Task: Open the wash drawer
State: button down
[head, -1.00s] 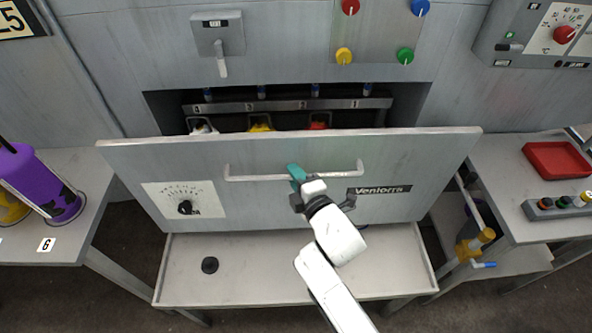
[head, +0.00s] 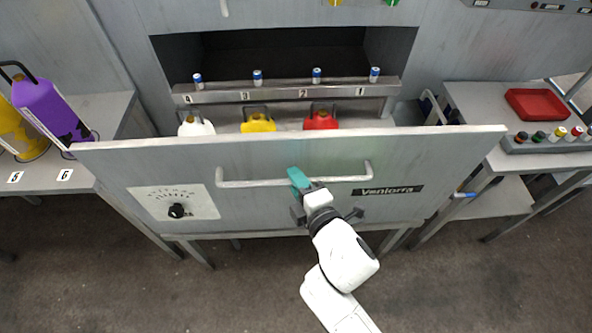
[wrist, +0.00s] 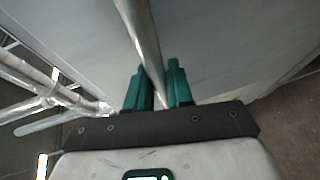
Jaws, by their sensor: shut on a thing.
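The wash drawer (head: 270,160) has a wide grey front with a dial panel at left and a "Venlorra" label at right. It stands pulled out from the cabinet, with a dark opening behind it. Its long bar handle (head: 245,183) runs across the front. My gripper (head: 298,181) is shut on the handle near its middle. In the wrist view the handle bar (wrist: 142,40) runs between the green fingers (wrist: 157,88). Inside the drawer are a white container (head: 196,126), a yellow one (head: 258,123) and a red one (head: 320,120), partly hidden by the front.
A numbered rail (head: 285,92) with several small blue-topped cylinders crosses behind the containers. A right table (head: 465,100) holds a red tray (head: 543,104) and a button strip. The floor in front is clear.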

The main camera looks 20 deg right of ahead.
jog(key=shift+s+a+f, duration=0.1)
jog(key=shift+s+a, duration=0.05)
jog(key=shift+s, duration=0.35)
jog(key=shift+s+a, duration=0.15)
jog(key=shift+s, duration=0.35)
jog(key=c, duration=1.1)
grip_release()
jog(key=s+r+b, duration=0.2)
jog(key=s, duration=0.8)
jog(key=shift+s+d, duration=0.3)
jog(key=shift+d, duration=0.15)
